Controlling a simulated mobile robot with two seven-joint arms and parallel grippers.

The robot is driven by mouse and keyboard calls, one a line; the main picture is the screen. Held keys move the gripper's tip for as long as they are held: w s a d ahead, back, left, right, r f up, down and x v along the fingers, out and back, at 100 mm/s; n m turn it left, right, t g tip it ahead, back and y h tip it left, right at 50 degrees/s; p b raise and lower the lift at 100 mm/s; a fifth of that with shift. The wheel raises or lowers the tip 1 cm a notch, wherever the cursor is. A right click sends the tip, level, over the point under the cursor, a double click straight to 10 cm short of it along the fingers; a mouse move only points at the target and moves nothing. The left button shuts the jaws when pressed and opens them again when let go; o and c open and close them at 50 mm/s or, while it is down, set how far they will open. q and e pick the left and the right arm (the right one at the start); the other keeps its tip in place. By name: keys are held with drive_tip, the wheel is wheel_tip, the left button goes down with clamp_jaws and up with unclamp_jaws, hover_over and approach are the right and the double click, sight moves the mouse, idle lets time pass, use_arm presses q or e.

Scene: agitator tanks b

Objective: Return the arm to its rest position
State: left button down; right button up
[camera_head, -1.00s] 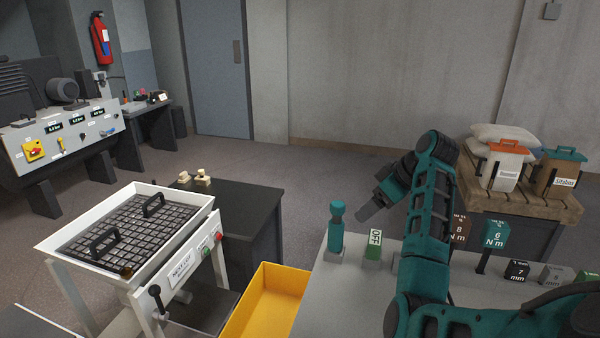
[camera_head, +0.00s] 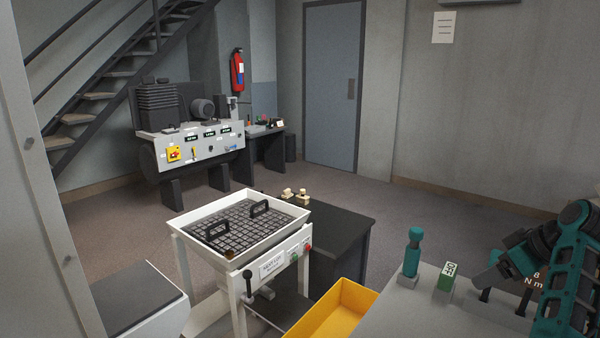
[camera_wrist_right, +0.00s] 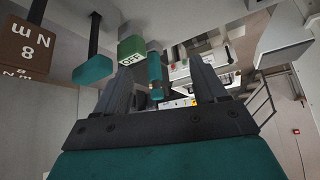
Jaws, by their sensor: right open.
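My right arm (camera_head: 570,280) is folded at the right edge of the head view, in teal and black. Its gripper (camera_head: 484,281) is low over the grey bench, just right of the green OFF block (camera_head: 446,278). In the right wrist view the two dark fingers of the gripper (camera_wrist_right: 162,82) stand apart with nothing held between them. The OFF block (camera_wrist_right: 132,50) and a teal cylindrical tool (camera_wrist_right: 156,75) show beyond the fingers. My left gripper is in neither view.
The teal tool (camera_head: 412,252) stands upright on the grey bench (camera_head: 400,305). A yellow bin (camera_head: 335,312) is left of the bench. A white-framed tray with a black grid (camera_head: 250,225) and a dark table (camera_head: 335,220) stand further left. Brown "8 Nm" block (camera_wrist_right: 30,47) is near the gripper.

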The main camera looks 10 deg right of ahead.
drive_tip(key=s+a+f+g+h, duration=0.1)
drive_tip(key=s+a+f, duration=0.2)
drive_tip(key=a+f, duration=0.1)
drive_tip(key=s+a+f+g+h, duration=0.1)
drive_tip(key=s+a+f, duration=0.2)
drive_tip(key=a+f, duration=0.1)
drive_tip(key=s+a+f+g+h, duration=0.1)
drive_tip(key=s+a+f, duration=0.2)
drive_tip(key=a+f, duration=0.1)
drive_tip(key=shift+s+a, duration=0.2)
drive_tip(key=shift+s, duration=0.2)
drive_tip(key=s+a, duration=0.1)
drive_tip(key=a, duration=0.1)
drive_tip(key=s+a+f, duration=0.1)
drive_tip(key=s+a, duration=0.1)
drive_tip(key=s+a+f, duration=0.1)
drive_tip(key=s+a, duration=0.1)
drive_tip(key=shift+a+f, duration=0.25)
drive_tip(key=shift+a, duration=0.1)
drive_tip(key=s+a+m+y, duration=0.1)
drive_tip(key=s+a+y, duration=0.1)
drive_tip(key=s+a, duration=0.75)
drive_tip(key=w+a+f+t+y, duration=0.1)
drive_tip(key=w+a+f+t, duration=0.2)
drive_tip(key=w+f+t, duration=0.4)
drive_tip(key=shift+w+f, duration=0.55)
drive_tip(key=shift+f, duration=0.55)
drive_tip(key=shift+a, duration=0.1)
drive_tip(key=shift+c, duration=0.2)
